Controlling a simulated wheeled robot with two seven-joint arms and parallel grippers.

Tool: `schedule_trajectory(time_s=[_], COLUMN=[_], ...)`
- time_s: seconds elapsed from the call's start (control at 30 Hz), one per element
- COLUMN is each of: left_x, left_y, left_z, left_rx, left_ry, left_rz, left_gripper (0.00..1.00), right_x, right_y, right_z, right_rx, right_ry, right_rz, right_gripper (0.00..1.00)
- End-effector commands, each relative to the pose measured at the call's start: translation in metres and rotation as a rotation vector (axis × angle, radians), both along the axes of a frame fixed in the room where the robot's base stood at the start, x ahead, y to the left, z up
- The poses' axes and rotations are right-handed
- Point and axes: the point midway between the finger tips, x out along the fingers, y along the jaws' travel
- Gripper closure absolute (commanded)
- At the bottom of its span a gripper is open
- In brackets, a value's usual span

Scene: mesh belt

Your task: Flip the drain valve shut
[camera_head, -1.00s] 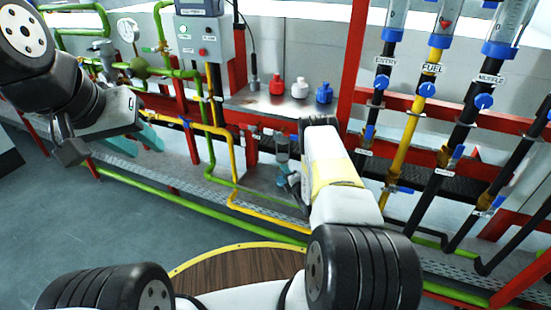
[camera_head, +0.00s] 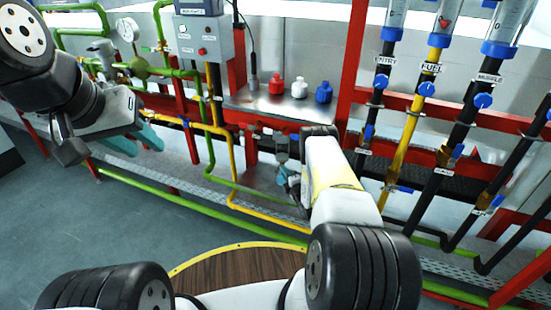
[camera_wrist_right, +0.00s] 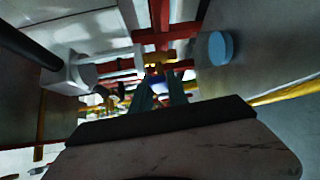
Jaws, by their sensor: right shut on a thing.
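My right gripper (camera_head: 285,176) reaches in under the metal shelf, mostly hidden behind my own forearm in the head view. In the wrist view its two teal fingers (camera_wrist_right: 158,90) point forward, close together. A small dark blue part (camera_wrist_right: 155,72), which looks like the drain valve's handle, shows at the fingertips, and the gripper is shut on it. The rest of the valve and its exact angle are hidden or too dark to tell. My left gripper (camera_head: 135,142) hangs at the left with its teal fingers apart, empty, clear of the pipes.
The metal shelf (camera_head: 240,99) above carries red, white and blue bottles. A grey control box (camera_head: 206,38) stands to its left. Green and yellow pipes (camera_head: 233,165) run close to my right gripper. Labelled pipes with blue valves stand at right. The floor (camera_head: 110,230) at left is clear.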

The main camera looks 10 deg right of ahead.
Motion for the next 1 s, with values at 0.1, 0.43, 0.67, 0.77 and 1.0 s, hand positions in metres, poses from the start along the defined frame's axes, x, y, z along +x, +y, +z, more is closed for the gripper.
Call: schedule_trajectory(time_s=[0.1,0.43,0.67,0.77,1.0], left_x=[0.0,0.0,0.0,0.0,0.0], left_y=[0.0,0.0,0.0,0.0,0.0], left_z=[0.0,0.0,0.0,0.0,0.0], left_rx=[0.0,0.0,0.0,0.0,0.0], left_ry=[0.0,0.0,0.0,0.0,0.0], left_rz=[0.0,0.0,0.0,0.0,0.0], left_gripper=[0.64,0.64,0.64,0.64,0.64], right_x=[-0.0008,-0.001,-0.0009,-0.0008,-0.0078], right_y=[0.0001,-0.0002,-0.0002,-0.0003,-0.0018], right_z=[-0.0054,-0.0057,-0.0056,-0.0054,-0.0061], right_rx=[0.072,0.112,0.111,0.111,0.109], right_ry=[-0.048,-0.072,-0.071,-0.071,-0.07], right_rz=[0.0,0.0,0.0,0.0,0.0], right_gripper=[1.0,1.0,0.58,0.58,0.58])
